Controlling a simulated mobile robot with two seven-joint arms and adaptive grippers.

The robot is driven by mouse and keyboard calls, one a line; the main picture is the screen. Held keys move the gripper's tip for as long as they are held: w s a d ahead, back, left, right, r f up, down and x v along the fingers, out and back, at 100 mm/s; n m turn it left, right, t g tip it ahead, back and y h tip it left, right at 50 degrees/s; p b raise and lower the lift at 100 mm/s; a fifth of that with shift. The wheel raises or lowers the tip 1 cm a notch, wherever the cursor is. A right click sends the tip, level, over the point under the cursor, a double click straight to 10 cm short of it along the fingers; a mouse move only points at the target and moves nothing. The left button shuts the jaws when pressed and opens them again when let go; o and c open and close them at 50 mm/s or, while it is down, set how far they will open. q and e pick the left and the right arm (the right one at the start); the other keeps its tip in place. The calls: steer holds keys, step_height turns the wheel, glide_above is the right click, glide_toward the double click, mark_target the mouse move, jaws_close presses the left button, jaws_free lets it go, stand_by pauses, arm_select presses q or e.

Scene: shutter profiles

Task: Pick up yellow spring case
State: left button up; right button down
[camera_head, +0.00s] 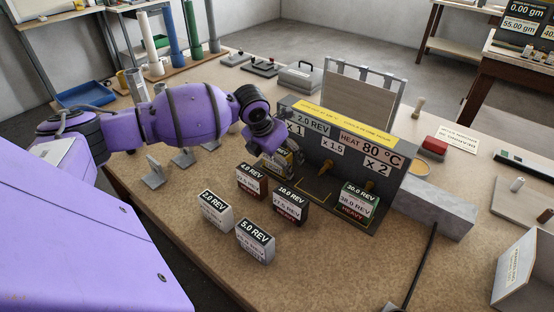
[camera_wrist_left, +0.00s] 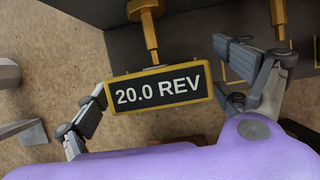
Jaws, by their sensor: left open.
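The yellow spring case (camera_wrist_left: 155,88) has a yellow rim and a dark top face reading 20.0 REV. In the head view the case (camera_head: 293,158) stands at the left end of the grey station (camera_head: 340,150), partly hidden by my gripper. My left gripper (camera_wrist_left: 160,96) is open, with one finger on each side of the case in the left wrist view. The left finger looks close to the case's edge; whether it touches cannot be told. In the head view the gripper (camera_head: 268,142) is just above and beside the case. My right gripper is not in view.
Cases marked 4.0 REV (camera_head: 251,181), 10.0 REV (camera_head: 290,205), 2.0 REV (camera_head: 215,210) and 5.0 REV (camera_head: 255,241) stand in front. A 30.0 REV case (camera_head: 358,206) sits at the station's right.

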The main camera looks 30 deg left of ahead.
arm_select(q)
steer(key=shift+c, duration=0.2)
steer(key=c, duration=1.4)
steer(key=shift+r, duration=0.1)
